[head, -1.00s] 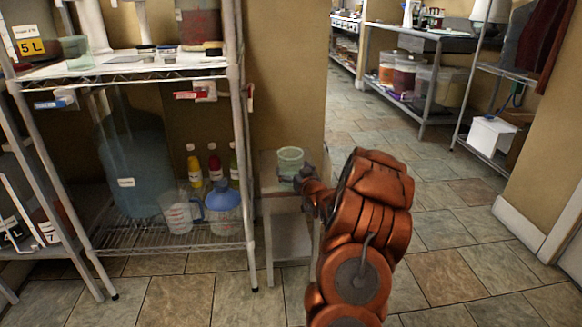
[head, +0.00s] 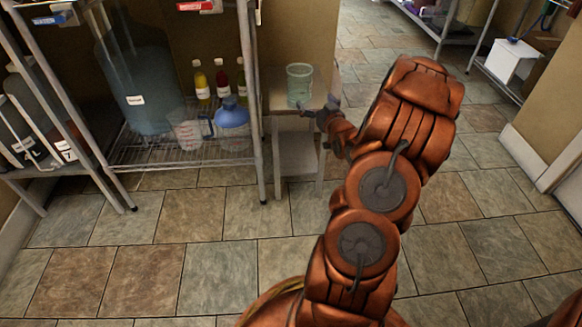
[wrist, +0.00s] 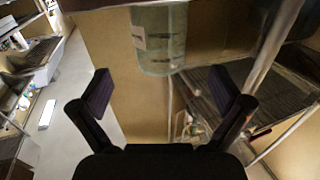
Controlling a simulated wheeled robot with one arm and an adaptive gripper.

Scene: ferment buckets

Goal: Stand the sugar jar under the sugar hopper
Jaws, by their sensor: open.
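A clear, greenish jar (head: 299,86), which I take to be the sugar jar, stands upright on a small side table (head: 283,104) in the head view. It also shows at the top of the wrist view (wrist: 160,42), with a pale label on its side. My gripper (head: 322,116) is just right of the jar in the head view. In the wrist view my gripper (wrist: 160,95) is open, its two fingers apart and empty, with the jar beyond them. I cannot make out the sugar hopper in the current views.
A wire shelf rack (head: 185,150) stands left of the side table. It holds a large blue carboy (head: 138,85), a measuring jug (head: 188,130), a blue-topped jug (head: 232,115) and bottles (head: 222,80). A white box (head: 511,61) sits at the far right. The tiled floor in front is clear.

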